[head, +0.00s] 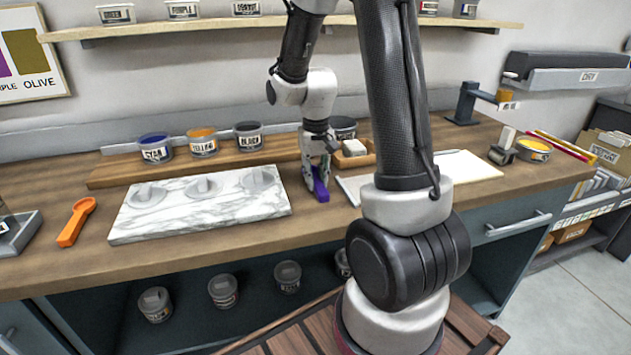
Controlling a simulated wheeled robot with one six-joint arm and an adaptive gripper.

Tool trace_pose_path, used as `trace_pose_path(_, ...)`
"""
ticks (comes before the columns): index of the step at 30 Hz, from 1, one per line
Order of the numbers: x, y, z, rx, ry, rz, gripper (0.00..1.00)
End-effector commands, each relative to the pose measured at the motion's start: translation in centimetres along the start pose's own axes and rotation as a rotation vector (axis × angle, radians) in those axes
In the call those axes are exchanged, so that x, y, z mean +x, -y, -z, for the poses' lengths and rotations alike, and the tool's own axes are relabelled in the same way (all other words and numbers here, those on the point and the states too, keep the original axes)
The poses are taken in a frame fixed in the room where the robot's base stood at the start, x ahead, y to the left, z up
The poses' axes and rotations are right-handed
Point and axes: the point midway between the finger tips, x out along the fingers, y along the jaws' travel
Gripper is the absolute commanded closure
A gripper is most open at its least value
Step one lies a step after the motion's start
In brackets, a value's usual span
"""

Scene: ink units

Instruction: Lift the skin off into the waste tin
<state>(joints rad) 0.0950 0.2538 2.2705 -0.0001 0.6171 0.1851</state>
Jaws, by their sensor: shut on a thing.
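My gripper (319,180) points down over the bench, just right of the marble slab, shut on a small purple thing (321,191). Its full shape is hidden by the fingers. Any skin on the ink is too small to make out. A dark tin (343,127) stands behind my gripper, partly hidden; I cannot tell whether it is the waste tin.
The marble slab (200,222) bears three grey round pieces with raised tabs. An orange scoop (76,222) lies left of it. A wooden box (355,160) with a pale block stands right of my gripper. My arm hides part of the bench.

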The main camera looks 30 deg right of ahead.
Motion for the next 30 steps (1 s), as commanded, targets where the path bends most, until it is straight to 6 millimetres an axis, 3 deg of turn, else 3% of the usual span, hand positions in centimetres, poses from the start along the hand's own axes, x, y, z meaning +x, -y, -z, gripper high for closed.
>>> trace_pose_path(5, -0.6, 0.0, 0.1, 0.000, -0.003, 0.000, 1.00)
trace_pose_path(18, -8.8, 0.0, 0.1, 0.000, -0.003, 0.001, 1.00)
trace_pose_path(23, -9.9, 0.0, 0.0, 0.000, 0.000, 0.000, 1.00)
trace_pose_path(30, -10.0, 0.0, 0.0, 0.000, 0.000, 0.000, 1.00)
